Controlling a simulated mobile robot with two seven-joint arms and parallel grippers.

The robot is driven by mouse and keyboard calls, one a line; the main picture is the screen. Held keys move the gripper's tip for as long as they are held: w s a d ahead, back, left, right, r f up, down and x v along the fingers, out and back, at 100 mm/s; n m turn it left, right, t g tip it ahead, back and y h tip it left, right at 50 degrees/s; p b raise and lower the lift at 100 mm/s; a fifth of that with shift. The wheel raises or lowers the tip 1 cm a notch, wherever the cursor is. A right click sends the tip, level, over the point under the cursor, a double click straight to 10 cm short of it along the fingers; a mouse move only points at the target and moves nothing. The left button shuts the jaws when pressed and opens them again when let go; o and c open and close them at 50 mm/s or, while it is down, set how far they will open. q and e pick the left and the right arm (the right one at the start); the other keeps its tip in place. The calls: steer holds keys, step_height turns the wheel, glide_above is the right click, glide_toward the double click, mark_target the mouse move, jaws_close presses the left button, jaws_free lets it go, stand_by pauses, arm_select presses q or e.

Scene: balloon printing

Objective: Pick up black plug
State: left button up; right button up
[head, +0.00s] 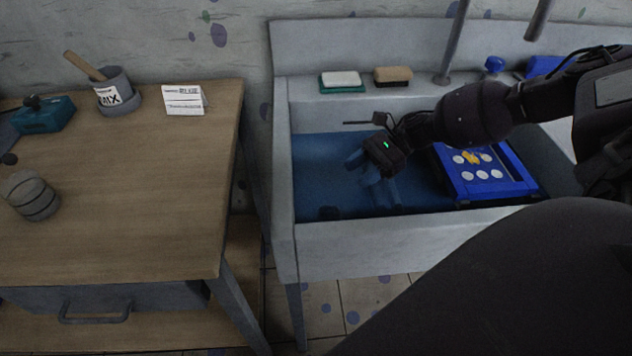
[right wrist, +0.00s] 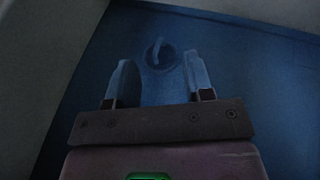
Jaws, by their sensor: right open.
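The black plug (head: 330,212) appears as a small dark shape on the blue floor of the sink, near its front left. In the right wrist view the plug (right wrist: 160,54) is a round disc with a raised grip, lying beyond the fingertips and roughly between them. My right gripper (head: 363,168) is over the sink to the right of the plug, its fingers apart with nothing between them; the fingers also show in the right wrist view (right wrist: 160,75). My left gripper is in no view.
The pale sink (head: 350,240) has raised walls around the gripper. A blue frame with white discs (head: 482,175) is at its right. A soap (head: 341,79) and a brush (head: 393,76) sit on the back ledge. A wooden table (head: 130,190) stands left.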

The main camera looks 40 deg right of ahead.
mark_target(328, 210)
step_height(328, 210, down, 4)
steer(key=shift+s+r+b, duration=0.15)
steer(key=shift+r+b, duration=0.1)
steer(key=shift+b, duration=0.15)
steer(key=shift+x, duration=0.95)
steer(key=x, duration=0.3)
steer(key=s+x, duration=0.1)
steer(key=x, duration=0.1)
steer(key=shift+w+a+f+b, duration=0.2)
steer(key=shift+a+f+b, duration=0.05)
steer(key=shift+a+b, duration=0.1)
steer(key=shift+d, duration=0.1)
jaws_close()
